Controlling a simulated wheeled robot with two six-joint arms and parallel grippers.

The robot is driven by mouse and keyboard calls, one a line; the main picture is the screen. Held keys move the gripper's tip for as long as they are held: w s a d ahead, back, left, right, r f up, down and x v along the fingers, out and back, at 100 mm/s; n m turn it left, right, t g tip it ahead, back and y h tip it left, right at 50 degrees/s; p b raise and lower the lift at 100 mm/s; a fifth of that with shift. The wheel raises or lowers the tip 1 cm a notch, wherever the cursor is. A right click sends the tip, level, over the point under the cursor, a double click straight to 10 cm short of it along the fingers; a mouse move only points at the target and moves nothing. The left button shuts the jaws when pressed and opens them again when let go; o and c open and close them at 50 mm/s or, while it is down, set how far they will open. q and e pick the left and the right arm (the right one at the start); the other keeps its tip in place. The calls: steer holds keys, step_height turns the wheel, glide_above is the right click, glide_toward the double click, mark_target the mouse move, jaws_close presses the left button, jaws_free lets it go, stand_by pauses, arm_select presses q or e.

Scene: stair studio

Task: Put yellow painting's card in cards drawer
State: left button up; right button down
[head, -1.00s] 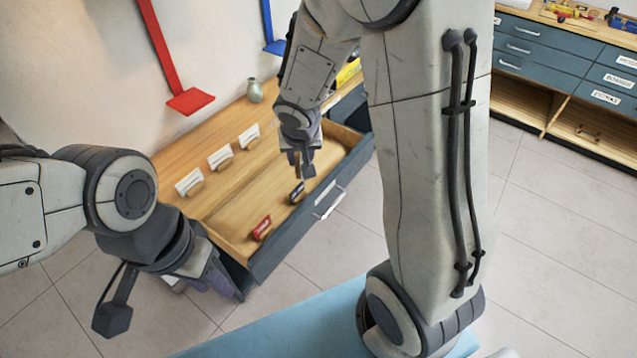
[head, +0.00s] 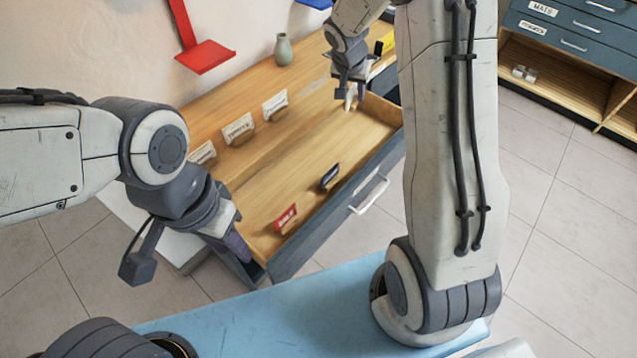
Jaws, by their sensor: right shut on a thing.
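The open drawer (head: 330,228) has a dark front and a wooden inside. It holds a red card (head: 285,217) near its left end and a dark blue card (head: 330,176) near its middle, both upright. My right gripper (head: 349,91) is at the drawer's far right end, shut on a small pale thing (head: 350,101), perhaps a card seen edge-on; its print cannot be read. My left gripper (head: 238,248) is low beside the drawer's left end, mostly hidden by its wrist, so its fingers are unclear. A yellow piece (head: 387,43) shows behind the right arm.
Three white cards in wooden holders (head: 238,129) stand on the wooden top behind the drawer. A grey-green vase (head: 283,50) stands at the back. A red ledge (head: 205,56) hangs on the wall. A light blue surface (head: 260,312) lies in front; dark cabinets (head: 570,40) stand at right.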

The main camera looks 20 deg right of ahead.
steer(key=w+d+f+m+g+b, duration=0.1)
steer(key=w+d+f+m+b, duration=0.3)
steer(key=d+f+b, duration=0.65)
glide_above(373, 138)
steer(key=a, duration=0.1)
steer(key=shift+h, duration=0.3)
steer(key=f, duration=0.6)
steer(key=shift+s+f+p, duration=0.25)
steer(key=shift+s+p, duration=0.15)
steer(key=shift+f, duration=2.3)
steer(key=shift+f+b, duration=0.25)
steer(key=shift+b, duration=0.25)
steer(key=c, duration=0.5)
jaws_free()
steer(key=shift+r, duration=0.1)
steer(key=shift+c, duration=0.2)
steer(key=shift+r, duration=0.1)
